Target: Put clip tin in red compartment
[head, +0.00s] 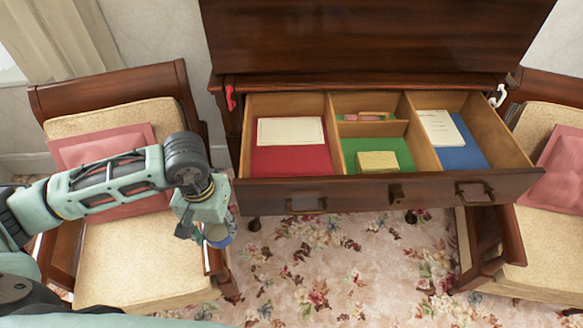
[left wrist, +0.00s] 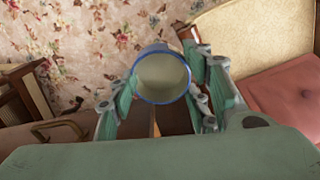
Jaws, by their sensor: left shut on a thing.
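My left gripper (head: 205,230) is left of the open drawer and in front of it, over the gap beside the left chair. It is shut on the clip tin (head: 219,236), a small round tin with a blue rim. In the left wrist view the tin (left wrist: 163,76) sits between the fingers, with its pale round face toward the camera. The red compartment (head: 290,160) is the left section of the drawer, with a red floor. A cream paper or card lies in its back part. My right gripper is not in view.
The drawer's front panel (head: 380,193) has handles jutting out. The green middle section holds a yellow block (head: 377,162) and, behind a divider, a small pinkish item. The blue right section holds a white notepad (head: 438,128). Cushioned chairs flank the drawer. The floral carpet (head: 340,270) is clear.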

